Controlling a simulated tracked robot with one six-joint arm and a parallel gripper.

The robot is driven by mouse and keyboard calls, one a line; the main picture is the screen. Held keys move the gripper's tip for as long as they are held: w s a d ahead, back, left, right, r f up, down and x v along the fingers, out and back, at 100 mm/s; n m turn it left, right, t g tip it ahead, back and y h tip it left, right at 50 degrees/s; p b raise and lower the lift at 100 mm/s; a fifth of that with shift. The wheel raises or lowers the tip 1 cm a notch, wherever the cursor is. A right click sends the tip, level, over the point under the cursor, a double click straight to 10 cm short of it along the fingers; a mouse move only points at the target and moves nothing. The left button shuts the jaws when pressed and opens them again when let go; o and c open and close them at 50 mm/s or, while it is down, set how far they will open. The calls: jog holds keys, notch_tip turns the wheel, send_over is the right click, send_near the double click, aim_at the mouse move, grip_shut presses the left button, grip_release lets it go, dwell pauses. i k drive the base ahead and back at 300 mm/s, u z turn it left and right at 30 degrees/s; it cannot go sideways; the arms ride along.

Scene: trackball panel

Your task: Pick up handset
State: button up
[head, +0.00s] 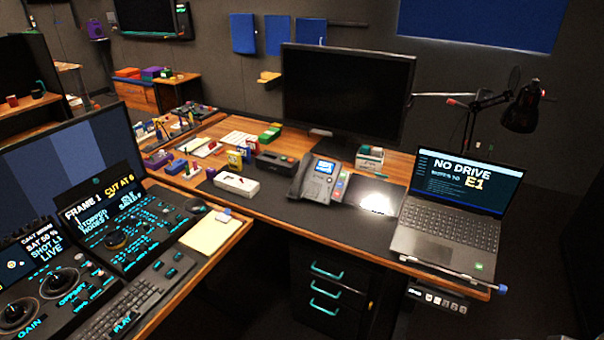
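A grey desk phone (322,183) with a small lit blue screen stands on the dark desk mat, left of the laptop and in front of the large black monitor. Its handset (301,176) appears to rest in its cradle along the phone's left side. The handset is small in this view, so its exact edges are hard to tell. My gripper does not show in the head view.
An open laptop (447,222) stands at the desk's right end, under a black lamp (522,108). A white box (236,185) and a black box (276,164) lie left of the phone. The dark mat (330,220) in front is clear. Trackball panels (62,284) fill the left.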

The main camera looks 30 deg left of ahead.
aim_at(296, 190)
jog(key=k, duration=0.65)
jog(key=u, duration=0.45)
jog(key=i, duration=0.8)
jog(key=u, duration=0.75)
jog(key=i, duration=0.65)
jog(key=u, duration=0.85)
jog(key=i, duration=0.55)
jog(key=u, duration=0.7)
jog(key=i, duration=0.5)
jog(key=u, duration=0.4)
